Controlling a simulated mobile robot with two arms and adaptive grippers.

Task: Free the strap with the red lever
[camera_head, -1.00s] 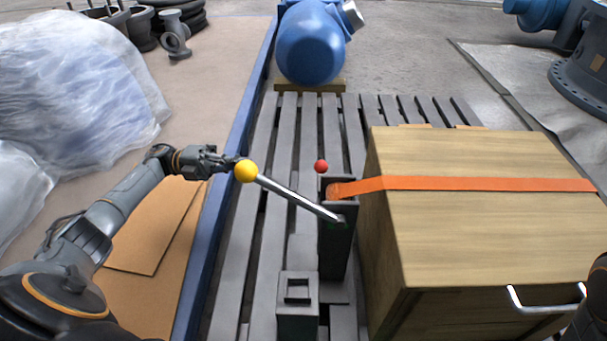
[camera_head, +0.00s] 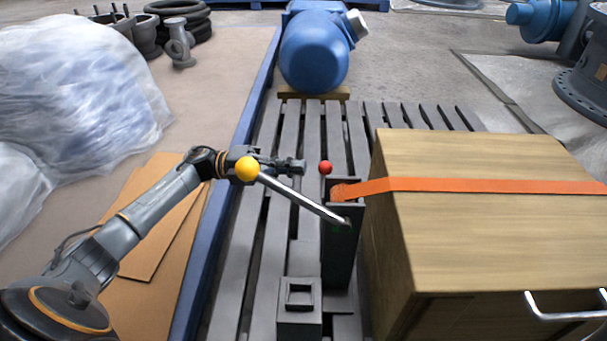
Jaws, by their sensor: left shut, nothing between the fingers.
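The red ball (camera_head: 325,167) of a lever shows just above the dark ratchet post (camera_head: 340,250); its shaft is mostly hidden. An orange strap (camera_head: 480,186) runs from the post's top across the wooden crate (camera_head: 490,240). A second lever, a silver bar (camera_head: 300,199) with a yellow ball (camera_head: 247,169), slants from the post up to the left. My left gripper (camera_head: 303,166) is shut and empty, its tips pointing right, a short way left of the red ball. The yellow ball hides part of it. My right gripper is out of view.
A grey slatted pallet (camera_head: 225,290) with a blue edge (camera_head: 252,95) lies under the post and crate. A small square socket block (camera_head: 299,300) stands in front of the post. A blue motor (camera_head: 314,52) sits behind. A silver handle (camera_head: 565,315) is on the crate's front.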

